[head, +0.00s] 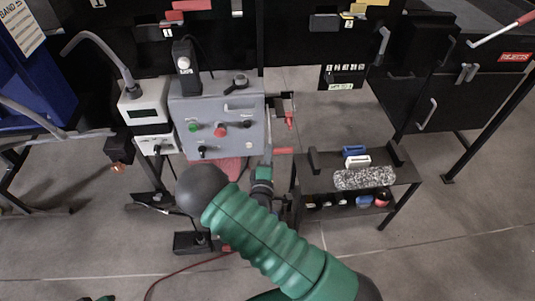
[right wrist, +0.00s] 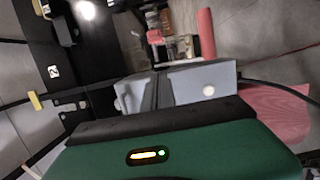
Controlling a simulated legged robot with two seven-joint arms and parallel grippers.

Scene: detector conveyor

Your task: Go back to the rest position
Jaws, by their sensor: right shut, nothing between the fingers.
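My right arm comes in from the bottom right in the head view. Its green sleeve and dark rounded elbow cover part of the floor and stand. My right gripper (head: 267,156) is beyond the elbow, small and partly hidden, close to the right edge of the grey control box (head: 242,133). In the right wrist view, the grey fingers of my right gripper (right wrist: 161,90) are together with nothing held, above the green wrist housing. I cannot tell whether it touches the box. My left gripper does not show.
The control box carries green, red and black knobs. A white meter unit (head: 146,112) stands left of it. A low black shelf (head: 402,174) with small items stands to the right. A black reject bin (head: 470,92) is at the far right. Floor is free at lower right.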

